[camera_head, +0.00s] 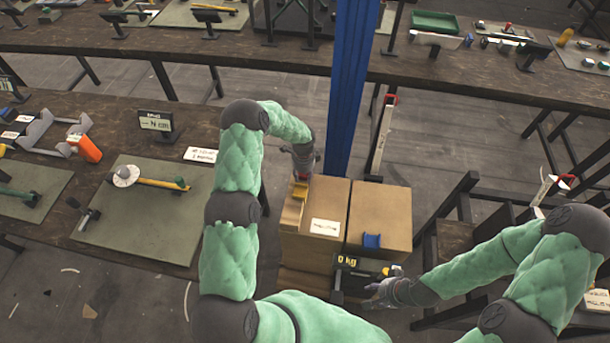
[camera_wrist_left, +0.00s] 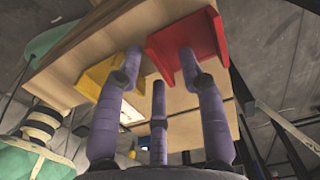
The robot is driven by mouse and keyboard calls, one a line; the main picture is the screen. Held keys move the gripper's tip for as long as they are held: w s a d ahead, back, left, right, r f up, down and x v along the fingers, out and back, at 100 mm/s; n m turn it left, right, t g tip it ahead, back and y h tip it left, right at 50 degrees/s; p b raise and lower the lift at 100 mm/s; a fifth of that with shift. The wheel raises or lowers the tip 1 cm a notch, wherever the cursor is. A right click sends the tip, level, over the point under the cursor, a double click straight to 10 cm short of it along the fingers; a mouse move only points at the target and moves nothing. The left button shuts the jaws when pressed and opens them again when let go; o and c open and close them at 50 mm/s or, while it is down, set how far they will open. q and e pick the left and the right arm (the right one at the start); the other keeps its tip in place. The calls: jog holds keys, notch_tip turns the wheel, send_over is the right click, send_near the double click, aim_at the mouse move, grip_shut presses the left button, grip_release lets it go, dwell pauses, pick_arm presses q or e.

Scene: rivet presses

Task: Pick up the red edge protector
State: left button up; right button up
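The red edge protector (camera_wrist_left: 212,30) sits at the edge of a cardboard box in the left wrist view. My left gripper (camera_wrist_left: 160,72) has its purple fingers spread. One fingertip overlaps the red protector in that view; contact cannot be told. Another fingertip is in front of a yellow edge protector (camera_wrist_left: 95,78). In the head view my left gripper (camera_head: 303,168) is at the far side of the left box, beyond the yellow protector (camera_head: 298,191), and mostly hides the red one. My right gripper (camera_head: 384,292) is low beside a dark scale display; its fingers are unclear.
Two cardboard boxes (camera_head: 385,212) stand side by side, with a blue edge protector (camera_head: 371,241) on the right one. A blue post (camera_head: 350,85) rises close behind them. A workbench (camera_head: 95,115) with a mat and tools is at left. A dark display (camera_head: 352,270) stands in front.

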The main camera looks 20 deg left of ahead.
pick_arm(q)
jog(key=shift+c, duration=0.3)
grip_shut()
